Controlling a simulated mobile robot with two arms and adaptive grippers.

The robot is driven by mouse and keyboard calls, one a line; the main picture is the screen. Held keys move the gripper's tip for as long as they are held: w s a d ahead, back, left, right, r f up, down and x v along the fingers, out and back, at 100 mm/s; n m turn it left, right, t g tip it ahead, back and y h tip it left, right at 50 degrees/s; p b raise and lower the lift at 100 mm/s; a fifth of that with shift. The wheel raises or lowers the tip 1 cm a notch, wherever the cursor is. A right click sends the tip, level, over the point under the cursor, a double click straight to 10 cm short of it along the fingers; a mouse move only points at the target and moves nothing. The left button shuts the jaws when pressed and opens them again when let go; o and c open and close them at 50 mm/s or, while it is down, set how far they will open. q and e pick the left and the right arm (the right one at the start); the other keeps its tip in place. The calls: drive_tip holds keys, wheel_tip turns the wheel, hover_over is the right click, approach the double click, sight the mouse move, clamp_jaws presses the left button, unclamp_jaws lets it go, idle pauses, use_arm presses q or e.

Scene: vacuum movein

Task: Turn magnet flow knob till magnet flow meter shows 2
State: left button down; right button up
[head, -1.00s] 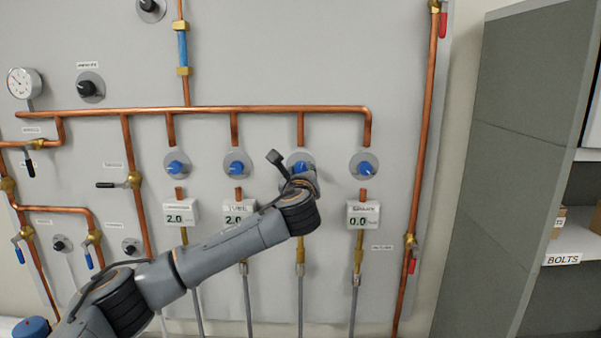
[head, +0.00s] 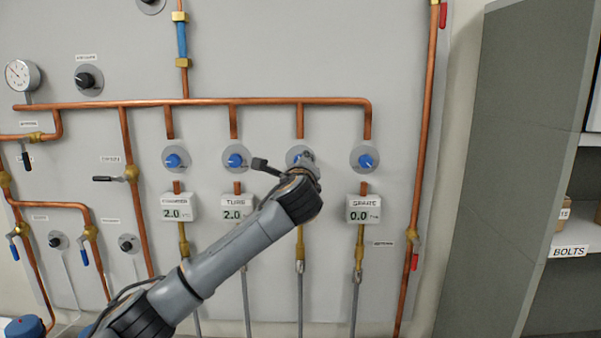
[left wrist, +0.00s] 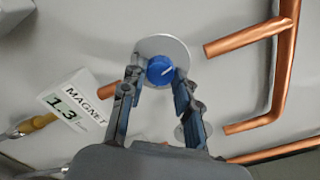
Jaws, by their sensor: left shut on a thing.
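The magnet flow knob (left wrist: 160,69) is a round blue knob with a pale pointer mark, on a grey disc (left wrist: 176,47) on the wall panel. My left gripper (left wrist: 157,76) has its two fingers on either side of the knob and is shut on it. The MAGNET flow meter (left wrist: 77,106) is a white box reading 1.3 in the left wrist view. In the head view my left gripper (head: 304,160) covers most of the knob, and my arm hides the magnet meter. My right gripper is not in view.
Similar blue knobs sit beside it, at left (head: 236,159) and right (head: 365,160). The TUBE meter (head: 236,209) reads 2.0 and the rightmost meter (head: 363,209) reads 0.0. Copper pipes (head: 235,103) run above the knobs. A grey shelf unit (head: 505,170) stands at right.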

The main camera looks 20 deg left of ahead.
use_arm(q)
drive_tip(key=shift+f+n+b, duration=0.1)
drive_tip(key=shift+n+b, duration=3.35)
drive_tip(key=shift+n, duration=5.25)
drive_tip(key=c, duration=1)
unclamp_jaws()
drive_tip(key=shift+s, duration=0.1)
